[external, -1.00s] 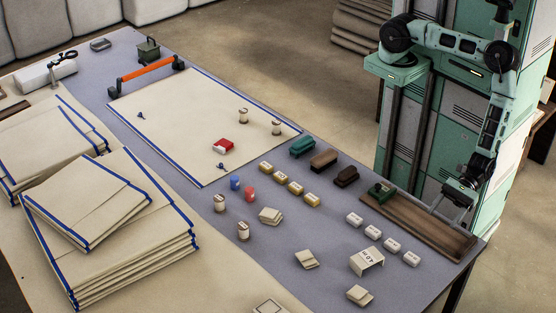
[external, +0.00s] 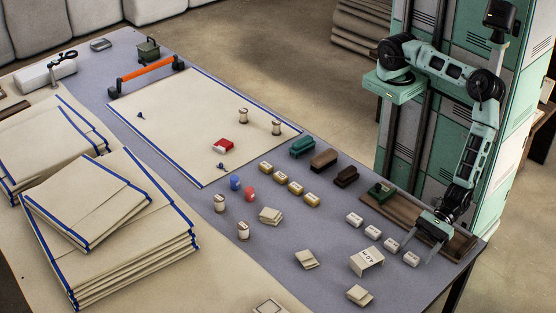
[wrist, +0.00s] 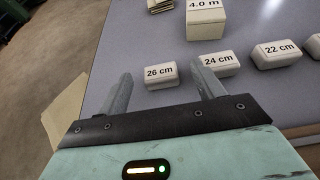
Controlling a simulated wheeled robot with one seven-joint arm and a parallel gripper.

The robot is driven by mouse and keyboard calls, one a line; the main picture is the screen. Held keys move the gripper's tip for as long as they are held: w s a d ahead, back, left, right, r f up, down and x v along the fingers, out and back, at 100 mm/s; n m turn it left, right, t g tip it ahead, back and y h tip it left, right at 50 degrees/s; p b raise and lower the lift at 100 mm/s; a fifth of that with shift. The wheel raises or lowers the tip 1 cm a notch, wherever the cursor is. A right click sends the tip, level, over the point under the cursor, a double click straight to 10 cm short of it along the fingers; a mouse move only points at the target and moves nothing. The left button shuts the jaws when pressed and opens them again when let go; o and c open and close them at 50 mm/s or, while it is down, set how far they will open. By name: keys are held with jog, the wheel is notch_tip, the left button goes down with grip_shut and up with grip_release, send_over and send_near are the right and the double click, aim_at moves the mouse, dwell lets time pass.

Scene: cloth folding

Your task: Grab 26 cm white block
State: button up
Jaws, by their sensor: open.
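The 26 cm white block (wrist: 160,75) is a small rounded block with a black label, at the left end of a row of white blocks in the wrist view. In the external view it appears as the nearest block of that row (external: 411,258). My gripper (wrist: 160,72) is open and empty, with one finger on each side of the block's image. The right finger is close to the gap between the 26 cm and 24 cm blocks. In the external view my gripper (external: 421,250) is low at the table's right edge, beside the block. Contact cannot be told.
The 24 cm block (wrist: 217,63) and 22 cm block (wrist: 275,54) stand to the right in the wrist view. A larger 4.0 m block (wrist: 206,22) is behind them. A brown wooden tray (external: 462,243) lies under my arm. The grey table (wrist: 120,45) ends at the left.

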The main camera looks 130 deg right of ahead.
aim_at(411, 258)
jog(key=b+x, duration=0.1)
jog(key=x, duration=0.2)
jog(key=shift+f+b, duration=0.25)
jog(key=shift+b, duration=0.05)
jog(key=shift+w+a, duration=0.1)
jog(key=shift+w, duration=0.25)
jog(key=shift+r, duration=0.1)
jog(key=c, duration=1)
jog(key=shift+c, duration=0.2)
